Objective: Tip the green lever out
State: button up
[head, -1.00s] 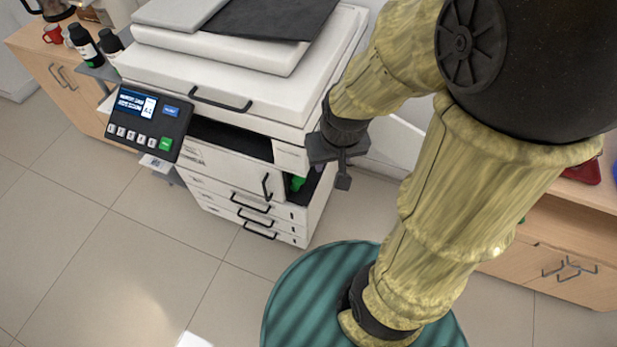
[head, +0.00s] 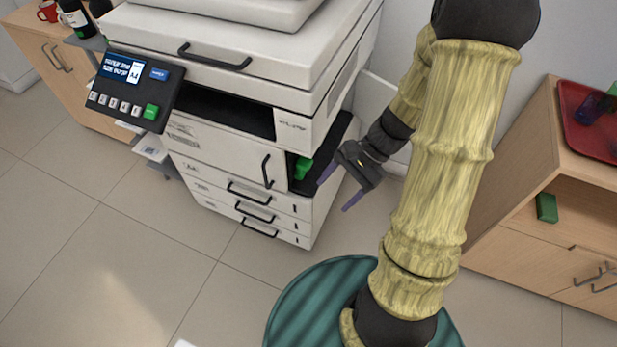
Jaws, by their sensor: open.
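The green lever (head: 303,168) shows inside a dark recess at the front right corner of the white copier (head: 222,157), just right of a front door with a black upright handle. Its lower part is hard to make out. My gripper (head: 335,195) is open, with its two purplish fingers apart and nothing between them. It hangs right of the recess, pointing down and left. The upper fingertip is close to the lever in the picture, but I cannot tell whether they touch.
The copier's control panel (head: 133,90) juts out at the left. Paper drawers with black handles (head: 250,193) lie below the recess. A wooden cabinet (head: 545,200) with a red tray (head: 595,120) stands at the right. The tiled floor (head: 90,260) in front is clear.

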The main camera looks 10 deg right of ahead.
aim_at(311, 166)
jog(key=w+d+f+m+t+y+b, duration=0.3)
jog(key=w+d+f+m+t+b, duration=0.2)
jog(key=d+f+m+t+b, duration=0.1)
jog(key=w+d+f+m+t+y+b, duration=0.4)
jog(key=w+d+f+m+t+b, duration=0.1)
jog(key=f, duration=0.6)
jog(key=m+t+b, duration=0.1)
jog(key=m+b, duration=0.1)
jog(key=b, duration=0.1)
jog(key=shift+w+d+m, duration=0.35)
jog(key=shift+d+m, duration=0.05)
jog(key=shift+a+f, duration=0.1)
jog(key=b+x, duration=0.3)
jog(key=x, duration=1.4)
jog(key=shift+w+a, duration=0.1)
jog(key=shift+w, duration=0.15)
jog(key=c, duration=1.4)
